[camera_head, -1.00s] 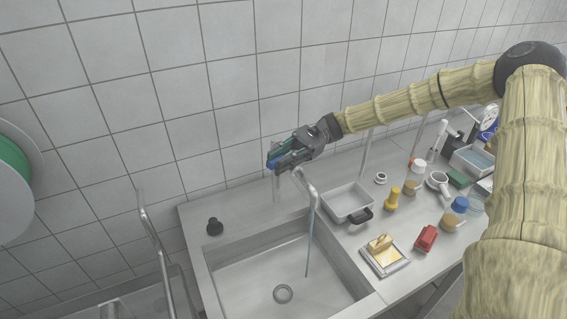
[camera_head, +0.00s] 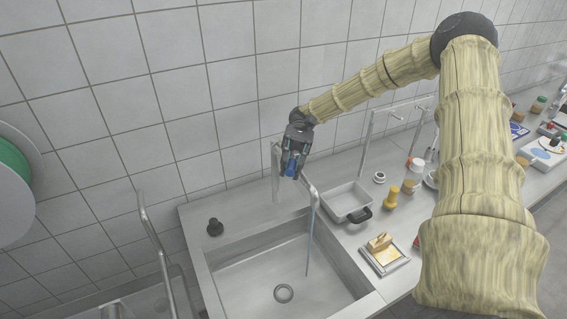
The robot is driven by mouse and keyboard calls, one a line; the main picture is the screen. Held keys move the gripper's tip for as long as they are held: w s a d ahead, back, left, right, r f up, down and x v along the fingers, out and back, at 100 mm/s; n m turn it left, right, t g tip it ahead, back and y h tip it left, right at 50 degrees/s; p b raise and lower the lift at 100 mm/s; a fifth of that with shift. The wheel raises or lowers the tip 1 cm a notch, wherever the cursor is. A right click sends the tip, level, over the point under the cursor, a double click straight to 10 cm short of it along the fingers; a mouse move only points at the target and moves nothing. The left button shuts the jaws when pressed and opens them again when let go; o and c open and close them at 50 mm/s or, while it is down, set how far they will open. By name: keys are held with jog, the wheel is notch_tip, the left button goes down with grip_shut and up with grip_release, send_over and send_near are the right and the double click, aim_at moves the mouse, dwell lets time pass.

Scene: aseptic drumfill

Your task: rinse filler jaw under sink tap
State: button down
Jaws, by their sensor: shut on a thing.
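The sink (camera_head: 237,286) is a steel basin set in the counter. Its tap (camera_head: 311,193) arches over the basin, and a thin bluish stream of water (camera_head: 309,240) falls from it to near the drain. My gripper (camera_head: 291,170) points down just behind and above the tap's bend, near the back wall. It is shut on a small blue and dark part, which I take to be the filler jaw (camera_head: 290,168). The fingers hide much of the part. It is out of the water stream; I cannot tell whether it touches the tap.
A steel tray (camera_head: 347,199) with a black handle stands right of the tap. A yellow bottle (camera_head: 391,197) and a dish with a sponge-like block (camera_head: 385,255) are on the right counter. A black stopper (camera_head: 214,227) sits left.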

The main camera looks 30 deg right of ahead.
jog(key=shift+r, duration=0.15)
jog(key=c, duration=1.4)
grip_release()
jog(key=shift+o, duration=0.5)
jog(key=shift+r, duration=0.15)
jog(key=shift+d+r, duration=0.2)
jog(key=shift+r, duration=0.45)
jog(key=shift+a+r, duration=0.15)
jog(key=shift+r, duration=3.9)
